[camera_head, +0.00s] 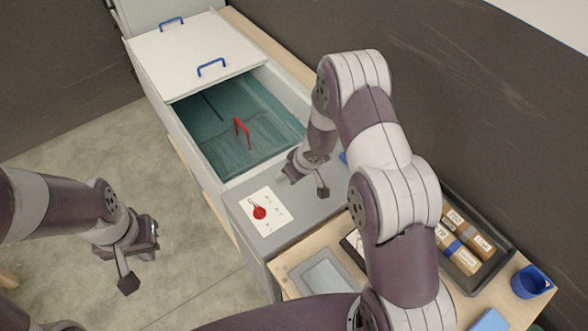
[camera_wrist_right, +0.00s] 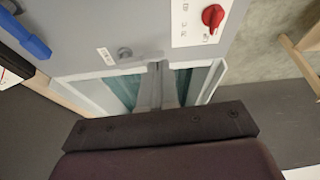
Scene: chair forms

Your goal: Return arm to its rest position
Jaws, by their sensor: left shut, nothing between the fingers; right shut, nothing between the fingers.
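My left arm enters the head view from the left, and its gripper (camera_head: 137,262) hangs shut over the bare floor, apart from everything. My right arm curves across the right half of the head view. Its gripper (camera_head: 307,184) is shut and empty above the grey end panel of the chest cabinet, near the open compartment. In the right wrist view its shut fingers (camera_wrist_right: 158,88) point toward the cabinet.
The chest cabinet has a white lid (camera_head: 190,50) with blue handles and an open teal compartment (camera_head: 215,140) with a red handle (camera_head: 242,131). A red knob (camera_head: 259,212) sits on its panel. A side table holds a dark tray (camera_head: 483,276) of boxes and a blue mug (camera_head: 530,282).

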